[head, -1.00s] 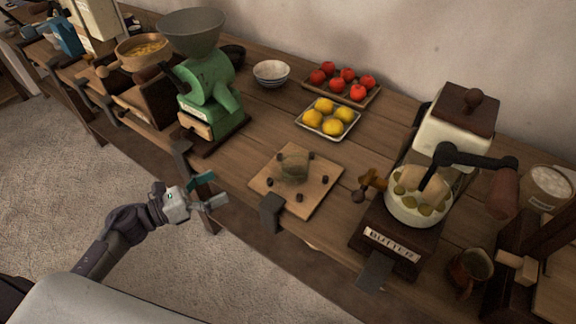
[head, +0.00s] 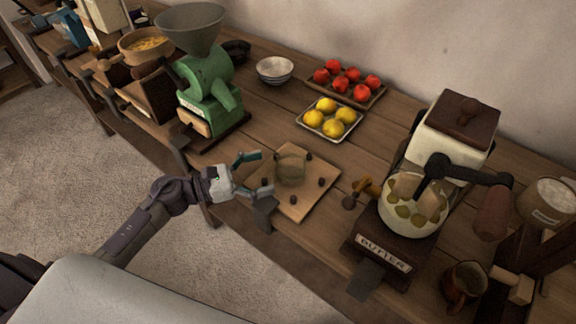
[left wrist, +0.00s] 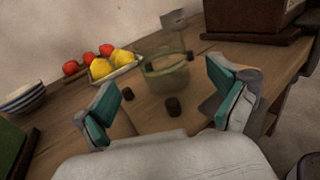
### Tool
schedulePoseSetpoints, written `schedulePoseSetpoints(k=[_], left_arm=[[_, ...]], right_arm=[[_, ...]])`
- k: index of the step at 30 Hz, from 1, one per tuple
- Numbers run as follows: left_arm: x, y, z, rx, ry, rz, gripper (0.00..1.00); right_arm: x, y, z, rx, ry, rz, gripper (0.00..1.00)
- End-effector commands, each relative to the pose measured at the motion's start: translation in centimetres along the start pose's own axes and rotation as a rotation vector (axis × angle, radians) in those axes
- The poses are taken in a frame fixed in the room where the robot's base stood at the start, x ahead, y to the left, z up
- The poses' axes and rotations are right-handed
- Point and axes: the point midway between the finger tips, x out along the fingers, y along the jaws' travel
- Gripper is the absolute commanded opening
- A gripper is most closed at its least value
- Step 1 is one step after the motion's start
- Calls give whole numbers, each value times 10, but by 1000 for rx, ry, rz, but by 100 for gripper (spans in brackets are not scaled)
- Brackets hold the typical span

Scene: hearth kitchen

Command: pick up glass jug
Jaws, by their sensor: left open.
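The glass jug (head: 290,169) is small, see-through and greenish, and stands upright on a square wooden board (head: 297,207) with several dark round bits around it. In the left wrist view the jug (left wrist: 166,74) is ahead, a little beyond the fingertips and between them. My left gripper (head: 259,173) is open and empty at the board's left edge, with its fingers pointing toward the jug. Its two teal-padded fingers also show wide apart in the left wrist view (left wrist: 166,95). The jug's handle is hard to make out. My right gripper is not in view.
A green grinder (head: 208,95) stands left of the board. Lemons on a tray (head: 303,122) and red fruit on a tray (head: 376,100) lie behind it. A butter churn (head: 403,205) stands to the right. A dark clamp (head: 264,215) sits at the table's front edge.

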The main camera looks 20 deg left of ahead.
Motion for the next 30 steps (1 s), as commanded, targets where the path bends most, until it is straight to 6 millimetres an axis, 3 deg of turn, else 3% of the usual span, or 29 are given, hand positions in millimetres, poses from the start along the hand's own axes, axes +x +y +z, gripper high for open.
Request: schedulePoseSetpoints(k=[7, 12, 16, 25, 30], left_arm=[[19, 0, 4, 0, -1, 0, 97], [44, -2, 14, 0, -2, -1, 97], [60, -1, 11, 0, -1, 1, 97], [64, -2, 8, 0, 1, 0, 97], [64, -2, 8, 0, 1, 0, 68]], right_arm=[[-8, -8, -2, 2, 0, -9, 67], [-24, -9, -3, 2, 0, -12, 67], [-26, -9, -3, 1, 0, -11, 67], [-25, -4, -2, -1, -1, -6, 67], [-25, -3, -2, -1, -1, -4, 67]])
